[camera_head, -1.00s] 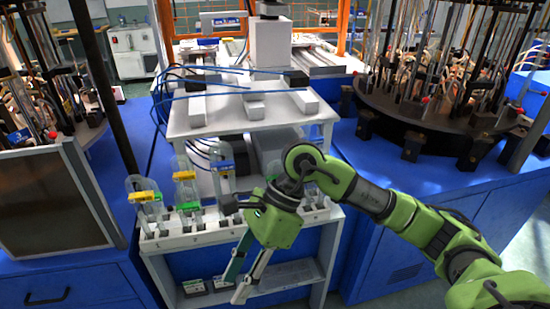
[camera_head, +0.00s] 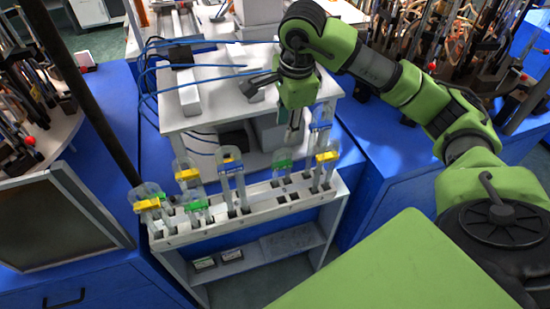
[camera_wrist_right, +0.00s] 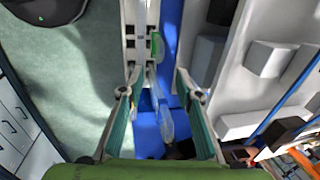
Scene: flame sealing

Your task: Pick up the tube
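Several clear tubes with coloured clips stand in a white rack (camera_head: 262,206). My left gripper is out of view.
A white upper shelf (camera_head: 190,118) with blue cables and pale blocks stands behind the rack, close to my right gripper. A dark post (camera_head: 85,90) and a framed panel (camera_head: 55,220) stand at the left. Open floor (camera_wrist_right: 60,85) shows in the right wrist view.

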